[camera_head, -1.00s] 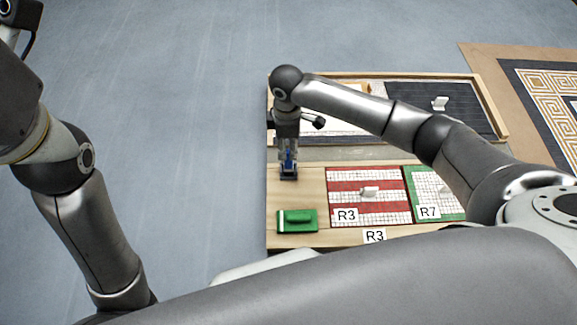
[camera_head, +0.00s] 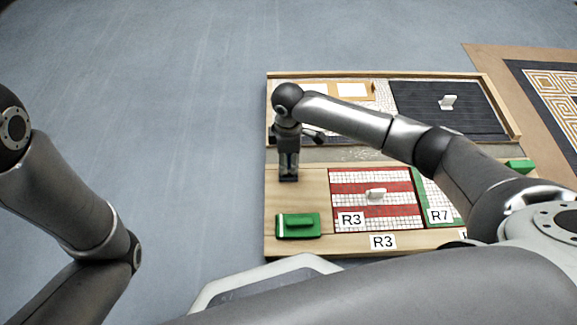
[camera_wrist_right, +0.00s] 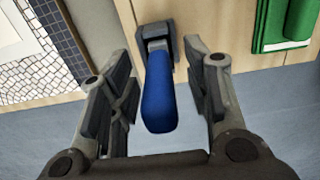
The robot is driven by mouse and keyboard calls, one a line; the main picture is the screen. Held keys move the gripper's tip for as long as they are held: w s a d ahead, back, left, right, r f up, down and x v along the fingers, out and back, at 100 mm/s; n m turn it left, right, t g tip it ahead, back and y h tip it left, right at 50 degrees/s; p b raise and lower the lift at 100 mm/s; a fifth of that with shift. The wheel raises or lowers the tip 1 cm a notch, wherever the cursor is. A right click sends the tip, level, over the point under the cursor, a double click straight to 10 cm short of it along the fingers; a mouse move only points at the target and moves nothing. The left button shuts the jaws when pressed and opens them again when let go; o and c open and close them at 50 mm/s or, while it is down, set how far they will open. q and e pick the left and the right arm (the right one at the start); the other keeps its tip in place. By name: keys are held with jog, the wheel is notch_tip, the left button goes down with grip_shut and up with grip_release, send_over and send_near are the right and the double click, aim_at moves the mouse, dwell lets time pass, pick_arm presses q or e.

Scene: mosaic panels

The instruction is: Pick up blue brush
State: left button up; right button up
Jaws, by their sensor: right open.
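The blue brush shows in the right wrist view with a rounded blue handle (camera_wrist_right: 160,92) and a dark head at its far end, by the edge of a wooden surface. My right gripper (camera_wrist_right: 157,58) is open, with one finger on each side of the brush and a visible gap to the handle on both sides. In the head view my right gripper (camera_head: 289,160) points down at the left part of the wooden table (camera_head: 310,190). There it hides the blue handle; only a dark block shows beneath it. My left arm is at the left, its gripper out of view.
A green brush-like block (camera_head: 298,225) lies at the table's front left. A red and white mosaic panel (camera_head: 375,213) labelled R3 and a green-edged panel (camera_head: 420,180) labelled R7 lie to the right. A raised-rim tray (camera_head: 445,105) stands behind. Floor is clear at left.

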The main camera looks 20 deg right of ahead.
jog(key=shift+f, duration=0.5)
jog(key=shift+c, duration=0.4)
grip_shut()
jog(key=shift+r, duration=0.1)
